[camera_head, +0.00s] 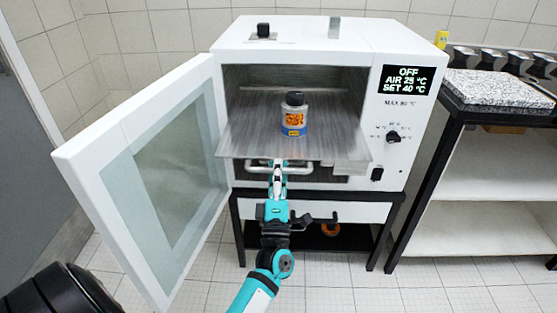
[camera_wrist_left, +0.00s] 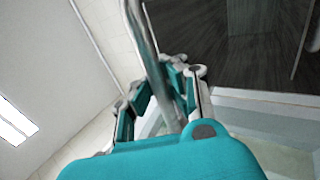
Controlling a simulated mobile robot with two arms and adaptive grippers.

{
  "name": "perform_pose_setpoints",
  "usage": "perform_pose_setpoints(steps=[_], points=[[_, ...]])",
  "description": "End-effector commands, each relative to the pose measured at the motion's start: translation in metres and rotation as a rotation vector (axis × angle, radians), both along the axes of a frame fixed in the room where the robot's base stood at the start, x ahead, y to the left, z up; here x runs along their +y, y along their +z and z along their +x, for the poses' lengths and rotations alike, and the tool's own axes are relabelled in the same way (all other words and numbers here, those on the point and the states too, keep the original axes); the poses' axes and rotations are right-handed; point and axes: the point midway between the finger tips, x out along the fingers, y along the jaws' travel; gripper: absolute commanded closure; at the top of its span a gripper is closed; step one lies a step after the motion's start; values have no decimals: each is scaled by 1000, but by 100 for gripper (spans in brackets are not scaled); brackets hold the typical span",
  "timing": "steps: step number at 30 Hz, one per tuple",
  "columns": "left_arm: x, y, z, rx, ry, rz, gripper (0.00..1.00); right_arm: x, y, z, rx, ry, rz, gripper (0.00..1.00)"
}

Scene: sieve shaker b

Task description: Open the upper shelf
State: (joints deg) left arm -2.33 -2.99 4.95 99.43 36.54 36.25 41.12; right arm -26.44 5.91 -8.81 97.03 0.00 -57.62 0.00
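The upper shelf (camera_head: 245,135) is a grey metal plate extending out of the front of the white oven (camera_head: 300,35). A small jar with a black lid and orange-blue label (camera_head: 293,118) stands upright on it. A pale bar handle (camera_head: 252,169) sits under the shelf's front edge. My left gripper (camera_head: 279,168) is at this handle, below the shelf. In the left wrist view, the metal handle (camera_wrist_left: 146,45) runs between the fingers of my left gripper (camera_wrist_left: 160,95), which look closed around it. The shelf hides part of the oven's interior. My right gripper is not in view.
The oven door (camera_head: 70,160) stands wide open to the left. The control panel with display (camera_head: 407,80) is on the right. A black stand (camera_head: 240,235) carries the oven. A bench with a granite slab (camera_head: 495,90) stands at the right. The floor in front has free room.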

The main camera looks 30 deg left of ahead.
Motion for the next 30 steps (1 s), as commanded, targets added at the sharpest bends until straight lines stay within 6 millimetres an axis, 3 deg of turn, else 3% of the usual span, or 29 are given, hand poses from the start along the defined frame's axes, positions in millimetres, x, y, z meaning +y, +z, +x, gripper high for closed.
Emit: perform_pose_setpoints(steps=[1,12,21,30], points=[[-1,-7,-1,15,-3,-4,100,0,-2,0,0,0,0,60],[-2,-8,-2,15,-4,-5,100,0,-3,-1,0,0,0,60],[-2,-5,-2,9,-3,-3,62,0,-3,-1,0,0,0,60],[-3,-4,-4,5,-2,-2,62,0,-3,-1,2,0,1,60]])
